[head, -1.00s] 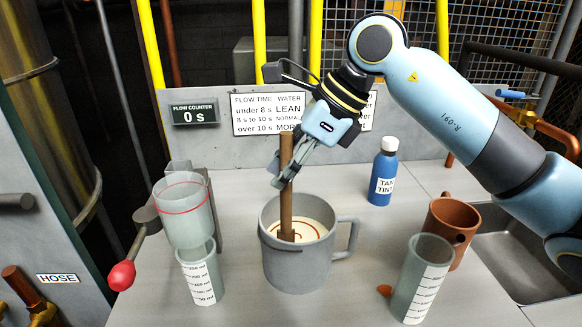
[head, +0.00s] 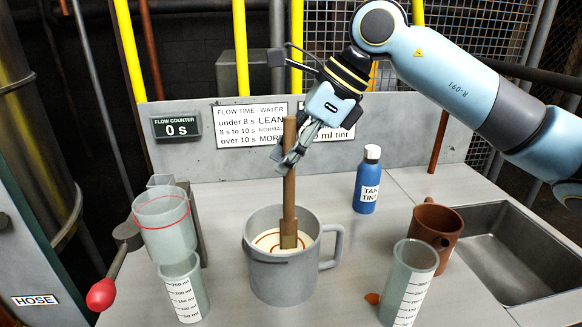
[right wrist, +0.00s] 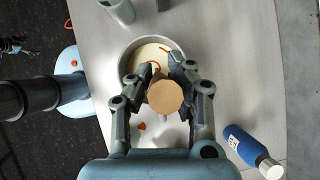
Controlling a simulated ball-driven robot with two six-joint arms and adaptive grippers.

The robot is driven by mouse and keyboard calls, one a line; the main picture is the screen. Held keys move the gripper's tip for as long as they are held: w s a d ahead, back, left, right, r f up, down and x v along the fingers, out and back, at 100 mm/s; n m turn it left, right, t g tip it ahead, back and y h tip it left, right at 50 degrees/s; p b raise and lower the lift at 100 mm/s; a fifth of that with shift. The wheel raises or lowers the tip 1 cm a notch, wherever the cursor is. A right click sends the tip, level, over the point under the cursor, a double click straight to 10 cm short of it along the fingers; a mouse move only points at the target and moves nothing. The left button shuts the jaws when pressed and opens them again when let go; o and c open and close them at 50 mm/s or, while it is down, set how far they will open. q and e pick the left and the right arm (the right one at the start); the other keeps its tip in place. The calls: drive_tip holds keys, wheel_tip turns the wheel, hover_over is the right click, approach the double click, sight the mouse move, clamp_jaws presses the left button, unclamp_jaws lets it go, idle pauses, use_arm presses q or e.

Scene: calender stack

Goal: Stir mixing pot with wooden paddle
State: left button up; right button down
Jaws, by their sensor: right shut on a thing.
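The grey mixing pot (head: 285,278) stands on the worktop with its handle to the right. It holds a cream liquid (head: 266,240) with a reddish-brown swirl on it. The wooden paddle (head: 290,190) stands nearly upright in the pot, its wide lower end in the liquid. My right gripper (head: 290,160) is shut on the paddle's shaft above the pot rim. In the right wrist view the paddle's round top end (right wrist: 166,97) lies between the two fingers, over the pot (right wrist: 126,62).
A blue tan tint bottle (head: 368,183), a brown mug (head: 436,226) and a measuring beaker (head: 411,280) stand right of the pot. A flow cup (head: 166,228) above another beaker (head: 185,292) and a red-knobbed lever (head: 101,294) are on the left. A sink (head: 505,250) is far right.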

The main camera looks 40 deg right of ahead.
wheel_tip(320, 180, up, 12)
drive_tip(key=a+p, duration=0.1)
drive_tip(key=p, duration=0.4)
drive_tip(key=shift+s+a+p, duration=0.2)
drive_tip(key=shift+a+p, duration=0.1)
drive_tip(key=shift+a, duration=0.1)
